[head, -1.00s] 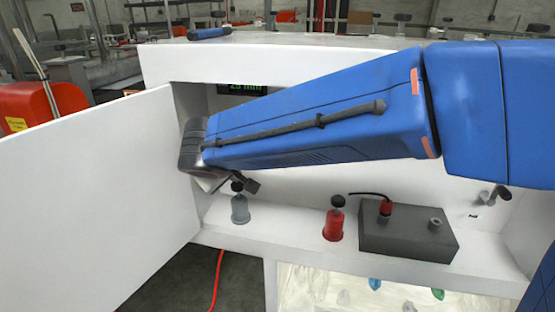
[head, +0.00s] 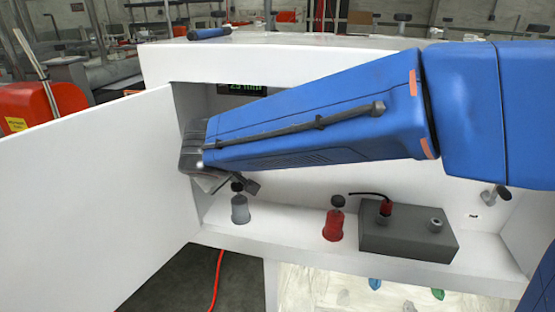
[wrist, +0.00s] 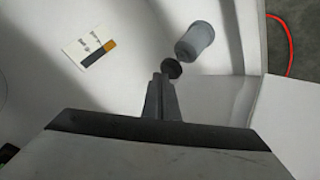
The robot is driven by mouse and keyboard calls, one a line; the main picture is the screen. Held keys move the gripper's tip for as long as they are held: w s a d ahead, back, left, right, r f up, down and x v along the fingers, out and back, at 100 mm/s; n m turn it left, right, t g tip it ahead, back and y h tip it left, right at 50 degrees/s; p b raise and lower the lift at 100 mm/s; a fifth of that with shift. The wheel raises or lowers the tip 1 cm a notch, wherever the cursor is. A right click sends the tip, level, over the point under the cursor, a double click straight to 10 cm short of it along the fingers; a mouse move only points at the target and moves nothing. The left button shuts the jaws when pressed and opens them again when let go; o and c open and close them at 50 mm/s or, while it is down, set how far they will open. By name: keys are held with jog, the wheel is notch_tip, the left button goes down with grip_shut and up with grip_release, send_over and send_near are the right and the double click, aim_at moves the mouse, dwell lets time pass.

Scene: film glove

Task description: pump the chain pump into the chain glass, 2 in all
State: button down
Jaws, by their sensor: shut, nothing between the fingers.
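A grey bottle with a black knob on top (head: 240,208) stands on the white cabinet floor at the left. It also shows in the wrist view (wrist: 195,41). A red bottle with a black knob (head: 333,225) stands to its right. I cannot tell which is the chain pump, and I cannot make out a chain glass. My gripper (wrist: 161,80) is shut and empty, its tips close by the grey bottle's black knob (wrist: 171,69). Contact with the knob is unclear. In the head view my arm hides much of the cabinet's back.
A dark grey box (head: 410,235) with a red plug and black cable stands right of the red bottle. The open white door (head: 90,200) is at the left. A label card (wrist: 88,46) is on a white surface. Small coloured pieces (head: 375,284) lie below the shelf.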

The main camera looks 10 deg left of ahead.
aim_at(237, 187)
jog(key=shift+f, duration=0.8)
dwell(0.8)
jog(key=shift+r, duration=0.95)
jog(key=shift+r, duration=3.05)
